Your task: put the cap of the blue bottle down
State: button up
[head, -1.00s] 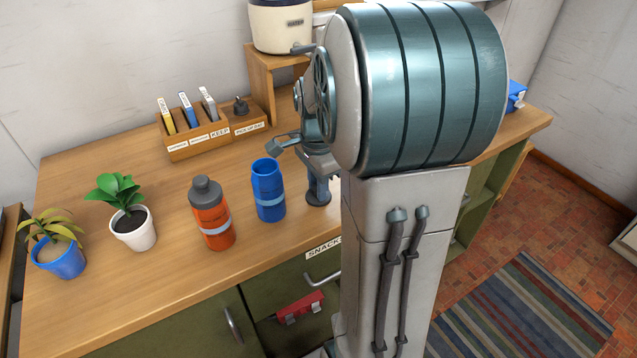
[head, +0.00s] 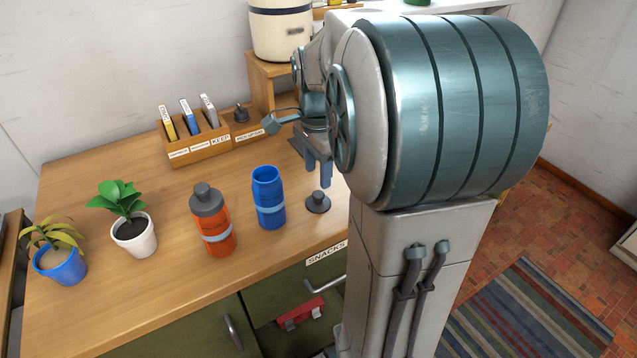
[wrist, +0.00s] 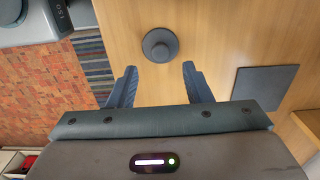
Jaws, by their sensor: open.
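The cap (head: 318,202) is dark grey with a knob on top. It sits upright on the wooden counter, just right of the blue bottle (head: 268,198), which stands open at the top. In the wrist view the cap (wrist: 160,45) lies ahead of the fingertips, between their lines and apart from both. My gripper (head: 318,172) is open and empty, raised above and behind the cap in the head view. Its two fingers (wrist: 160,77) are spread wide in the wrist view.
An orange bottle (head: 213,222) with a grey cap stands left of the blue bottle. Potted plants (head: 135,235) stand further left. A wooden organiser (head: 200,146) is at the back. A dark square (wrist: 264,87) lies on the counter. Bare counter surrounds the cap.

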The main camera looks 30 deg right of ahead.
aim_at(319, 194)
notch_tip(319, 194, up, 5)
jog(key=shift+r, duration=0.2)
jog(key=shift+s, duration=0.1)
dwell(0.4)
